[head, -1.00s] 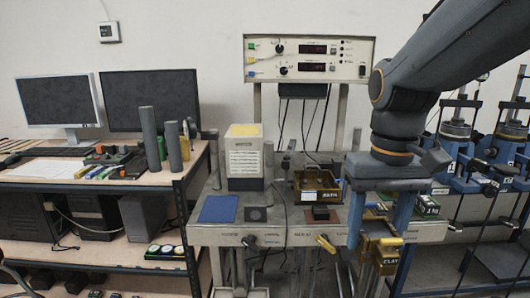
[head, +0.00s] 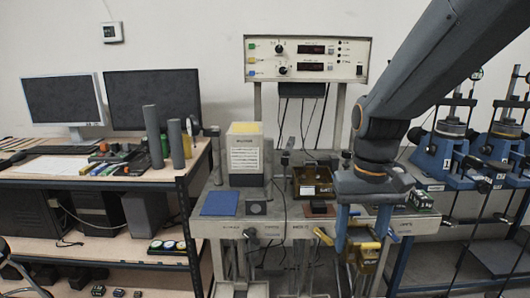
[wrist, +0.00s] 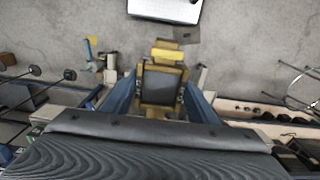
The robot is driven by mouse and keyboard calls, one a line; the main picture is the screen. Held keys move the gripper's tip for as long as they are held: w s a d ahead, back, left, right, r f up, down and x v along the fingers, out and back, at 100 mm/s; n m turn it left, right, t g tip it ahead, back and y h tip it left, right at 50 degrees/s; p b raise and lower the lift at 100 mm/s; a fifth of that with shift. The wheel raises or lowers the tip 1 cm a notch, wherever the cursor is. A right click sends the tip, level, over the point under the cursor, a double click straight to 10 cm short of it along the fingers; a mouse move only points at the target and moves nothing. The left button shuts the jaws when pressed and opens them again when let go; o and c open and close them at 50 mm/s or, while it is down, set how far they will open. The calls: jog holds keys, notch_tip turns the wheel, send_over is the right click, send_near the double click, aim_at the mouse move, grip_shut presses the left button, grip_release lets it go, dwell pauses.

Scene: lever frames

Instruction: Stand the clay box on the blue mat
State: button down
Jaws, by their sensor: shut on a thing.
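My gripper (head: 361,246) is shut on the clay box (head: 368,264), a yellow-brown open box. It hangs at the front right of the bench, partly hidden by my blue fingers. In the wrist view the box (wrist: 162,86) sits between the fingers, showing its dark inside and yellow-brown rim. The blue mat (head: 220,203) lies flat and bare on the left of the bench top, well to the left of my gripper.
A similar yellow-brown box (head: 312,180) stands on the bench between gripper and mat. A white block with a yellow top (head: 245,155) stands behind the mat. A small dark block (head: 256,208) is right of the mat. Coloured levers (head: 323,236) stick out at the bench front.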

jog(key=w+f, duration=0.4)
jog(key=f, duration=1)
jog(key=w+f, duration=0.5)
jog(key=f, duration=0.9)
jog(key=shift+f, duration=0.4)
